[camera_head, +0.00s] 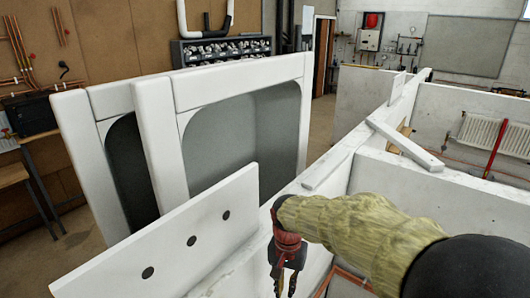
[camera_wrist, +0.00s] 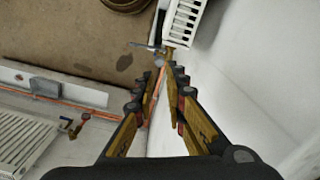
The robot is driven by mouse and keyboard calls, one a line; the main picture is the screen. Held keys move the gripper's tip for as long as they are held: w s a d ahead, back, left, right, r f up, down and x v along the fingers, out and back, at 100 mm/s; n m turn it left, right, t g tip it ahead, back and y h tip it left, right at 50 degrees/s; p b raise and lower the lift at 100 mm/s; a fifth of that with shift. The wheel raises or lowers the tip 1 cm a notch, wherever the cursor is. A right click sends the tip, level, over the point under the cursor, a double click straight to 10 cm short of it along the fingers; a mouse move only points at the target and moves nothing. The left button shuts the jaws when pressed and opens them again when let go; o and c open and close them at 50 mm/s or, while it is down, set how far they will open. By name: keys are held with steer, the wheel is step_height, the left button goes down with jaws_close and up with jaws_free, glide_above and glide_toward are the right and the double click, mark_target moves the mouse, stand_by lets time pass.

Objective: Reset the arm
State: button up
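My gripper (camera_head: 286,288) hangs fingers-down at the bottom middle of the head view, beside white partition walls. My arm, in a tan fabric sleeve, reaches to it from the lower right. In the wrist view my gripper (camera_wrist: 163,82) has its two fingers apart, with a narrow gap between the tips. Floor and a copper pipe show through the gap, and nothing is held. The gripper is close to a white wall surface (camera_wrist: 240,70) on the right of the wrist view.
A white panel with dark holes (camera_head: 192,240) stands left of my gripper. A loose white board (camera_head: 403,145) lies across the wall tops. Radiators (camera_head: 483,133) hang in a right-hand bay; another radiator (camera_wrist: 22,140) shows in the wrist view. Bare floor (camera_wrist: 70,45) is visible below.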

steer(key=s+d+f+n+t+b, duration=0.2)
steer(key=s+d+b, duration=0.4)
steer(key=s+b, duration=0.3)
steer(key=s+d+f+n+t+b, duration=0.2)
steer(key=s+d+f+t+b, duration=0.1)
steer(key=s+d+b, duration=0.4)
steer(key=s+t+b, duration=0.1)
steer(key=s+b, duration=0.2)
steer(key=shift+s+f+b, duration=0.25)
steer(key=shift+f+b, duration=0.05)
steer(key=shift+f, duration=0.05)
